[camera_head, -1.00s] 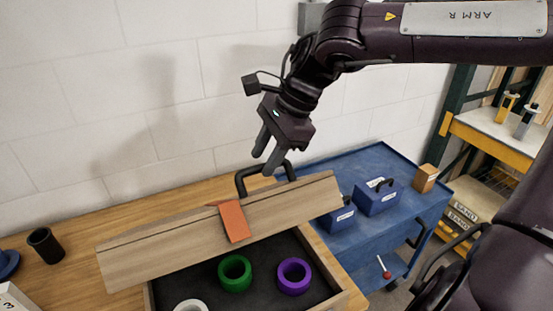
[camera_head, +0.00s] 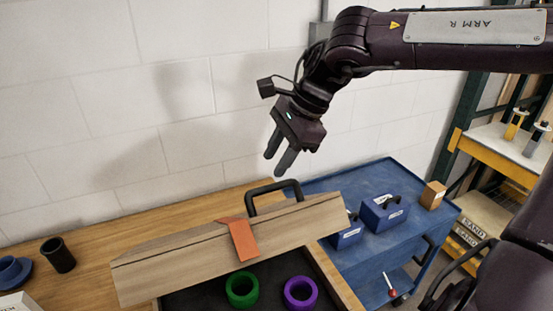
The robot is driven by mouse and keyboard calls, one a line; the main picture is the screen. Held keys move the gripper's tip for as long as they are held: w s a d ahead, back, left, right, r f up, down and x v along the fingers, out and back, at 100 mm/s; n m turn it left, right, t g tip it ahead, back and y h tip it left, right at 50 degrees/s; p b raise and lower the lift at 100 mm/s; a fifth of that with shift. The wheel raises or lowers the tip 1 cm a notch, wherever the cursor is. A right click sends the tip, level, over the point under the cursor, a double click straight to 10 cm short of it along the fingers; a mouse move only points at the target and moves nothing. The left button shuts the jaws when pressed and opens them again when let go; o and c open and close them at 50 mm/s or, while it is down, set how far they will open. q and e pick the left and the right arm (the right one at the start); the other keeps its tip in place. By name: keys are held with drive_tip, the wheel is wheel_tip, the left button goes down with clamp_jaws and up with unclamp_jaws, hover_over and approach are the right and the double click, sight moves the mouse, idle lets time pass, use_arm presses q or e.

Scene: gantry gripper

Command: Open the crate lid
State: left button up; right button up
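The wooden crate lid (camera_head: 185,262) is raised and tilted at the back of the crate (camera_head: 335,277), with an orange strap (camera_head: 243,240) over its front edge. The crate's dark inside shows, holding a green ring (camera_head: 242,289) and a purple ring (camera_head: 300,292). My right gripper (camera_head: 277,168) is above the lid and the black handle behind it (camera_head: 274,188). Its two fingers are apart with nothing between them, and it touches neither the lid nor the handle. My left gripper is not in view.
A wooden table (camera_head: 30,262) holds a black cup (camera_head: 58,255) and a blue object (camera_head: 12,270) at the left. A blue cart (camera_head: 372,185) with blue boxes (camera_head: 384,212) and a cardboard box (camera_head: 432,195) stands at the right. A white wall is behind.

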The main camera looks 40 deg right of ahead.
drive_tip(key=r+p, duration=0.1)
drive_tip(key=w+d+r+p, duration=0.2)
drive_tip(key=shift+d+r, duration=0.2)
drive_tip(key=shift+r, duration=0.2)
drive_tip(key=shift+s, duration=0.1)
idle(0.8)
